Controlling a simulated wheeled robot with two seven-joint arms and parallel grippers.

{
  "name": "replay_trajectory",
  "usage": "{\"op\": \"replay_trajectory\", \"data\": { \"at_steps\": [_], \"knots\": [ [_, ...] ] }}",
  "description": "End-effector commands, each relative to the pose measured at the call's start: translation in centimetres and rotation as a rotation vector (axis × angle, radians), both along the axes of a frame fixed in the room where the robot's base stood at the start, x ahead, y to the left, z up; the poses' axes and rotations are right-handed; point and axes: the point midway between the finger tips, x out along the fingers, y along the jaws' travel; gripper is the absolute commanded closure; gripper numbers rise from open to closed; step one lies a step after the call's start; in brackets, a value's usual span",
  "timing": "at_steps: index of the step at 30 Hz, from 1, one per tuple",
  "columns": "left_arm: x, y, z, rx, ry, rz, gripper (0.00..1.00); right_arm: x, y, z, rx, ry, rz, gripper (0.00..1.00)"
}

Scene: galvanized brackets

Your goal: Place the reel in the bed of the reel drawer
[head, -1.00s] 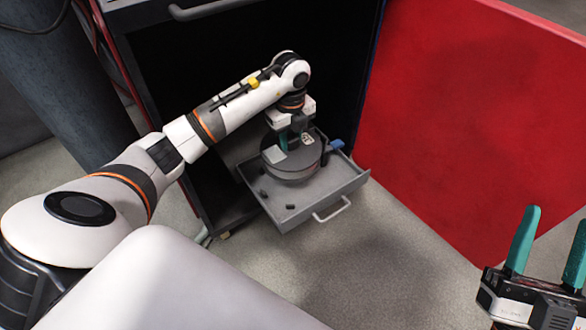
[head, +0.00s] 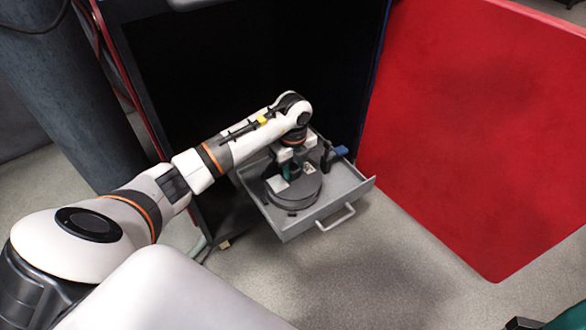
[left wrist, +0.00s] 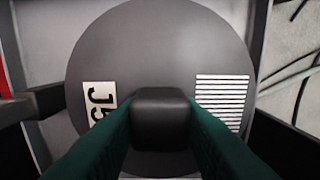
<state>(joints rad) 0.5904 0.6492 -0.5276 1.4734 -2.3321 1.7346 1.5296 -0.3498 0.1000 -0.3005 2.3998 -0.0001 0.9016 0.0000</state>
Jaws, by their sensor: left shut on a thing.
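The reel (head: 294,198) is a dark grey disc with a white label, seen in the head view over the open grey drawer (head: 357,188). In the left wrist view the reel (left wrist: 160,45) shows a "J5" label, a striped label and a dark central knob (left wrist: 158,107). My left gripper (head: 290,172) reaches down from above and is shut on the reel at this knob. The reel sits low between the drawer walls; I cannot tell whether it touches the floor. The bed beneath it is hidden. Only a sliver of my right gripper (head: 545,323) shows at the bottom right corner.
The drawer sticks out of a dark cabinet (head: 230,80), with its handle (head: 336,218) at the front. A blue item (head: 341,151) is at the drawer's back right. A red panel (head: 470,130) stands to the right. The floor ahead is clear.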

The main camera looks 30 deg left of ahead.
Motion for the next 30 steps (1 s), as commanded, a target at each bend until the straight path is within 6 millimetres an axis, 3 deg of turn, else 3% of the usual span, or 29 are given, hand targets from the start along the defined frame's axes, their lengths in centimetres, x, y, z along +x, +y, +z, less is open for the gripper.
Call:
{"op": "replay_trajectory", "data": {
  "at_steps": [8,9,13,23,30],
  "knots": [
    [0.1,0.0,0.0,0.0,-0.003,0.001,1.0,0.0,0.0,0.0,0.0,0.001,0.0,0.48],
    [0.0,0.0,-0.2,0.001,-0.001,0.001,0.68,0.0,0.0,0.0,0.0,0.001,0.0,0.48],
    [0.0,0.0,-0.2,0.001,-0.001,0.001,0.48,0.0,0.0,0.0,0.0,0.001,0.0,0.48],
    [0.0,0.0,0.1,0.001,-0.001,0.0,0.48,0.0,0.0,0.1,-0.001,0.002,0.0,0.48],
    [0.1,0.1,3.6,0.001,-0.003,0.001,0.48,0.7,0.1,1.5,-0.014,0.041,-0.002,0.48]
  ]
}}
